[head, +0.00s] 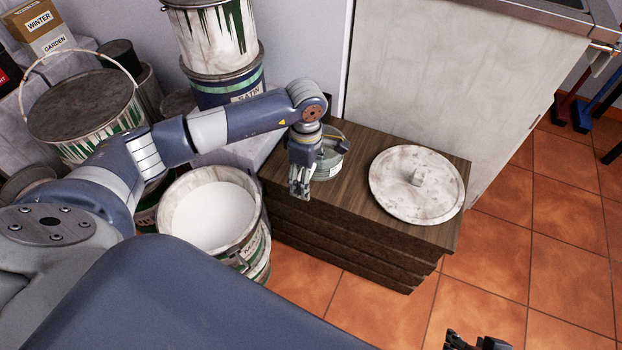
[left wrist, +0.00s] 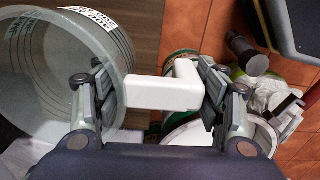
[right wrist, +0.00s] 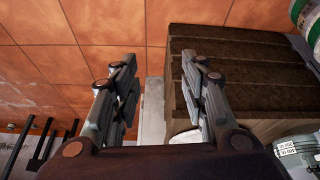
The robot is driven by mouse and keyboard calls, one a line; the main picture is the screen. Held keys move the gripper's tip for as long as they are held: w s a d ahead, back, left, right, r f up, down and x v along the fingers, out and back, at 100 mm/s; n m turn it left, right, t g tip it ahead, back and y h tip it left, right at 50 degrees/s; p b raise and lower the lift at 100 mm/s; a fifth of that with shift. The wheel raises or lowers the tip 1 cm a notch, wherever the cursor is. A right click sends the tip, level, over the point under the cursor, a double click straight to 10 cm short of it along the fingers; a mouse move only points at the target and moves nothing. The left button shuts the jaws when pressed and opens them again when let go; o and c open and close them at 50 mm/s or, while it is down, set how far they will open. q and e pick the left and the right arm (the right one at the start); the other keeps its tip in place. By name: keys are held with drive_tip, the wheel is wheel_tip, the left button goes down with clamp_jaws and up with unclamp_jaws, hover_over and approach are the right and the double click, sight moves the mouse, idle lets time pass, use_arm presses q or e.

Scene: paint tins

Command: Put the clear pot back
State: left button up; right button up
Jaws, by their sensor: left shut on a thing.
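The clear pot (head: 329,163) is a see-through greyish tub with a label and dark ring lines; in the left wrist view it fills the left side (left wrist: 60,75). A white angled handle (left wrist: 165,92) sticks out from its side. My left gripper (head: 300,188) is shut on this handle, with a finger on each side. The pot is upright over the back left part of the wooden stack (head: 350,222); I cannot tell whether it touches the top. My right gripper (right wrist: 160,95) is open and empty, and shows at the bottom edge of the head view (head: 478,343).
A round, paint-stained lid (head: 400,190) lies on the right of the stack. An open bucket of white paint (head: 212,215) stands left of it. Stacked tins (head: 222,75) and a handled tin (head: 85,110) stand behind. A pale cabinet (head: 450,80) closes the back right.

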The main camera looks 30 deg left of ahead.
use_arm(q)
drive_tip(key=shift+w, duration=0.35)
drive_tip(key=f, duration=0.1)
drive_tip(key=w+f+b, duration=0.1)
drive_tip(key=f, duration=0.1)
drive_tip(key=shift+w, duration=0.1)
drive_tip(key=shift+f, duration=0.1)
drive_tip(key=o, duration=1.2)
use_arm(e)
drive_tip(key=w+a+r+t, duration=0.1)
drive_tip(key=w+r+t, duration=0.1)
drive_tip(key=w, duration=0.3)
drive_tip(key=shift+w+a+t+y, duration=0.2)
drive_tip(key=shift+a+t+y, duration=0.1)
drive_tip(key=shift+a+t, duration=0.1)
use_arm(q)
drive_tip(key=shift+f, duration=0.15)
